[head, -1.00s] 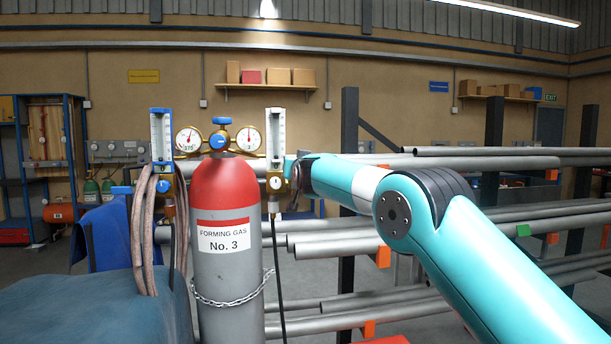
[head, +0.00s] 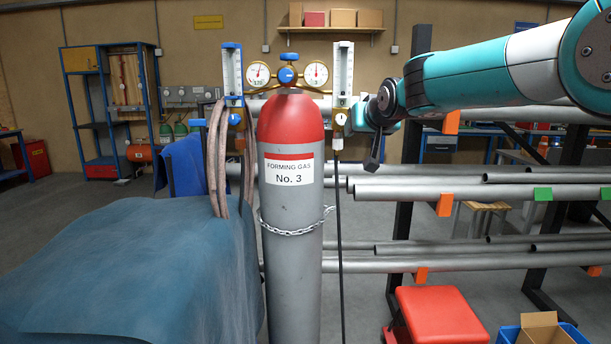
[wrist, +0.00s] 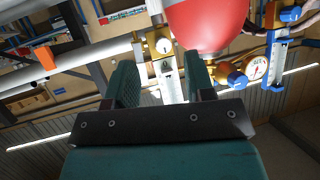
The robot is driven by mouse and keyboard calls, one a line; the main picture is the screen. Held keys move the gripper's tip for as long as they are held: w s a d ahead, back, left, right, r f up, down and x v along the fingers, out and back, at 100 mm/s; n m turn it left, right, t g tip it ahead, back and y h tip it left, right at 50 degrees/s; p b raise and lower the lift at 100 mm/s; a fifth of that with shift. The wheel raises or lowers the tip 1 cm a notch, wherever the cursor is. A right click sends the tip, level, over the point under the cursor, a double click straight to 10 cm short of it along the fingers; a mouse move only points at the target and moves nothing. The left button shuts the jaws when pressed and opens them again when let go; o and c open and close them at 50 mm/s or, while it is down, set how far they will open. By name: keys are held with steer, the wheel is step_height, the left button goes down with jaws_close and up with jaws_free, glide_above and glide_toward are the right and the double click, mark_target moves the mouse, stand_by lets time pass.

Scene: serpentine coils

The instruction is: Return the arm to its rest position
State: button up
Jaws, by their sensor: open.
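My arm (head: 470,80) reaches in from the upper right of the head view. My gripper (head: 376,150) is at its end, just right of the right flowmeter (head: 343,75) and its small gauge-like valve. In the wrist view, which is tilted well over, my gripper (wrist: 160,78) is open, with its two dark green fingers apart. The flowmeter (wrist: 170,80) shows in line with the gap, beyond the fingers, and nothing appears held. The grey cylinder (head: 290,240) with a red top, labelled "FORMING GAS No. 3", stands upright and chained beside it.
A black hose (head: 340,230) hangs from the flowmeter. Pipe racks (head: 460,188) fill the right side. A red-topped stool (head: 440,315) and a blue crate (head: 508,335) with a carton stand low right. A blue-draped object (head: 130,270) is at lower left.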

steer(key=s+f+n+g, duration=0.2)
steer(key=s+f+g, duration=0.2)
steer(key=s, duration=1.1)
steer(key=s+f+n+g+y, duration=0.1)
steer(key=s+f+g, duration=0.3)
steer(key=s, duration=1.2)
steer(key=s+f+n+g+y, duration=0.1)
steer(key=s+f+n+g, duration=0.2)
steer(key=s+f, duration=0.4)
steer(key=s+g, duration=0.1)
steer(key=s, duration=0.8)
steer(key=shift+s+a+f+g, duration=0.15)
steer(key=shift+a+g, duration=0.05)
steer(key=shift+g, duration=0.2)
